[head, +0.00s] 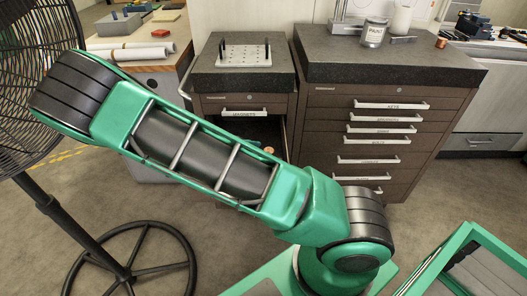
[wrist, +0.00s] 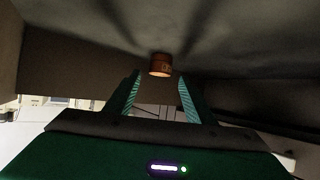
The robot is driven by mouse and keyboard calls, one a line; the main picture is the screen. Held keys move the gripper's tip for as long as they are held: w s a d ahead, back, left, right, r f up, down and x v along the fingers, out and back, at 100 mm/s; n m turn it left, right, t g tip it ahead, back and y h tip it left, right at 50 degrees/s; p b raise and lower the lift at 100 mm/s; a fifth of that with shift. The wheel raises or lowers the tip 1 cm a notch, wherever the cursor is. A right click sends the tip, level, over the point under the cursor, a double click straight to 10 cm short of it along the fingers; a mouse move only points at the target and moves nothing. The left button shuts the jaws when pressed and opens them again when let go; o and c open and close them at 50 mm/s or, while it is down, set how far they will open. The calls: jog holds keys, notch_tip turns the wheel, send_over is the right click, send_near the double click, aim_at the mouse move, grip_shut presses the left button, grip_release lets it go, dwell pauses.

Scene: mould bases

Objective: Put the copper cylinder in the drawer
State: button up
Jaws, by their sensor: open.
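The copper cylinder (wrist: 160,66) shows in the wrist view on a dark grey surface, just beyond my fingertips. My gripper (wrist: 160,80) is open, its two teal-lined fingers on either side of a gap with nothing held. In the head view a small copper-coloured piece (head: 269,150) sits inside the open drawer (head: 261,132) of the left cabinet, below a drawer front labelled in capitals. My arm crosses in front of that drawer and hides much of it. My gripper is hidden in the head view.
The left cabinet (head: 243,83) has a perforated plate on top. A black fan (head: 45,200) stands at left. Dark drawer walls (wrist: 75,75) lie close around my gripper.

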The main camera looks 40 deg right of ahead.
jog(key=shift+v, duration=1.25)
jog(key=shift+s+d+r+n+g+y, duration=0.2)
jog(key=shift+s+d+n+g+y, duration=0.1)
jog(key=shift+s+g+y, duration=0.2)
jog(key=s+d+r+n+y, duration=0.1)
jog(key=s+r+y, duration=0.1)
jog(key=s+r, duration=0.1)
jog(key=s+d+r+n+g+y, duration=0.1)
jog(key=s+d+r+n+y, duration=0.1)
jog(key=s, duration=0.3)
jog(key=s+d+r+n+g+y, duration=0.1)
jog(key=s+r+y, duration=0.2)
jog(key=s+r, duration=0.1)
jog(key=shift+s+d+r+n+y, duration=0.1)
jog(key=shift+d+r+n+y, duration=0.1)
jog(key=shift+r+n+y, duration=0.25)
jog(key=s+r+n+t+y, duration=0.1)
jog(key=s+r+n, duration=0.2)
jog(key=s+r, duration=0.2)
jog(key=s+a+r+n+t+y, duration=0.1)
jog(key=s+r, duration=0.4)
jog(key=s, duration=0.5)
jog(key=shift+s+a+n+t+y, duration=0.3)
jog(key=shift+n+t+y, duration=0.2)
jog(key=shift+n+y, duration=0.4)
